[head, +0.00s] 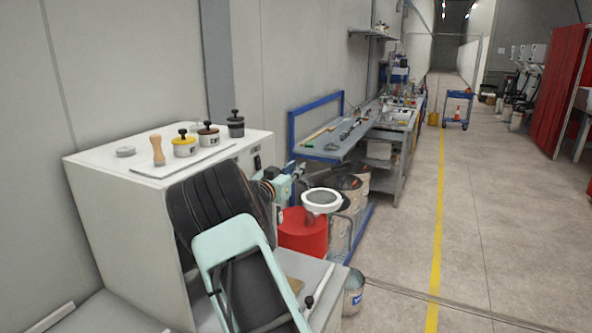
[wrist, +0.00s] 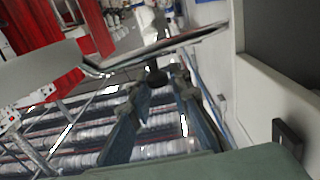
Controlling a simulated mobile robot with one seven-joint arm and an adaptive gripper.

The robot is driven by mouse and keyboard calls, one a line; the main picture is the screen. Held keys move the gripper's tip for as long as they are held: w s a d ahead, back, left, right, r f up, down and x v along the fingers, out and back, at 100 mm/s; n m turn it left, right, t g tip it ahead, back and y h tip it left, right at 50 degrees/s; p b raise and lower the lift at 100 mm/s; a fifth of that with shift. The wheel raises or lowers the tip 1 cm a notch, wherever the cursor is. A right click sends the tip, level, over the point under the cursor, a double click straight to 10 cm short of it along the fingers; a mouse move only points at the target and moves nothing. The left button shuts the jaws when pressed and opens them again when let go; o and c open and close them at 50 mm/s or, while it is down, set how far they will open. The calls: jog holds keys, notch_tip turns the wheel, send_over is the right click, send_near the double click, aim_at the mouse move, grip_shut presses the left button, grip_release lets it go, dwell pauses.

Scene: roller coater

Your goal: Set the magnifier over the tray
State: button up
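A white round ring-shaped head (head: 321,199), which looks like the magnifier, shows in the head view just above a red bin, right of the white cabinet. Whether the fingers touch anything is unclear. My arm hides part of the cabinet front.
The white cabinet (head: 110,200) stands at left, close to my arm. The red bin (head: 302,235) is below the ring. A blue-framed workbench (head: 340,140) with tools is behind. The floor aisle (head: 480,210) at right is clear.

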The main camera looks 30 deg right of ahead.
jog(key=o, duration=0.3)
jog(key=shift+a, duration=0.1)
jog(key=shift+o, duration=0.2)
jog(key=v, duration=1.2)
jog(key=shift+c, duration=0.2)
